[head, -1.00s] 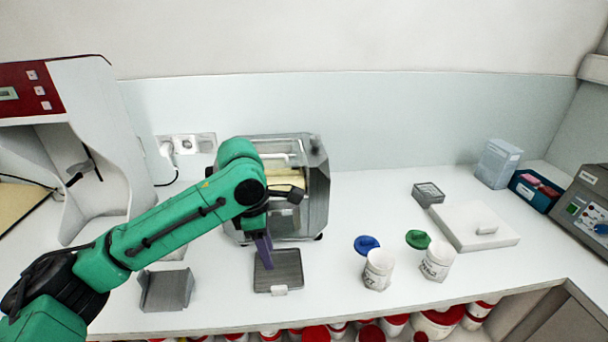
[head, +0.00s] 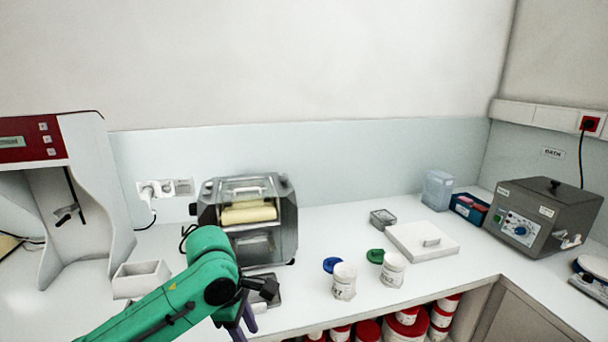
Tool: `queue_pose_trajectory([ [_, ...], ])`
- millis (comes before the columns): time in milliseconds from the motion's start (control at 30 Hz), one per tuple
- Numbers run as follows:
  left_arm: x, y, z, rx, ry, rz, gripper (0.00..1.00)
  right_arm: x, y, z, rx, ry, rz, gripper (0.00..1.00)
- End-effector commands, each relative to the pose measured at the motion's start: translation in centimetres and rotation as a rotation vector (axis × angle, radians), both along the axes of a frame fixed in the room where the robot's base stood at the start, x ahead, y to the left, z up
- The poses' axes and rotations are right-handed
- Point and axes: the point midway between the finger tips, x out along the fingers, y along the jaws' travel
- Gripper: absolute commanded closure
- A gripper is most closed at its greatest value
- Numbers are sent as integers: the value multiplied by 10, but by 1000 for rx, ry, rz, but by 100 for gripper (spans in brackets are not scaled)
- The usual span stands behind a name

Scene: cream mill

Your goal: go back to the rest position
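My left arm, green with a black wrist, comes in from the lower left in the head view. Its gripper (head: 241,325) has purple fingers and is low in the picture, in front of the mill, over the near part of the bench. The fingers are partly cut off and I cannot tell how far apart they are. I see nothing held in them. My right gripper is out of view. The mill (head: 283,222), a grey machine with a clear cover and cream rollers, stands behind the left wrist.
A dark plate (head: 267,289) lies partly hidden behind the gripper. Two white jars (head: 344,283) (head: 393,270) stand to its right, with blue (head: 331,264) and green (head: 375,256) lids behind. A white box (head: 141,279) is at left. Bench between mill and jars is clear.

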Motion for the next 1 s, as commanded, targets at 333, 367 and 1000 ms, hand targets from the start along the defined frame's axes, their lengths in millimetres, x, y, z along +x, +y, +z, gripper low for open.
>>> queue_pose_trajectory([
  [333, -24, -41, -48, -84, -212, -562, 56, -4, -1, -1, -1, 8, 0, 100],
  [367, -27, -43, -53, -87, -243, -621, 56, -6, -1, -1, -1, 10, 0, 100],
  [1000, -146, 102, -152, 386, -396, -1522, 56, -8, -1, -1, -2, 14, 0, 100],
])
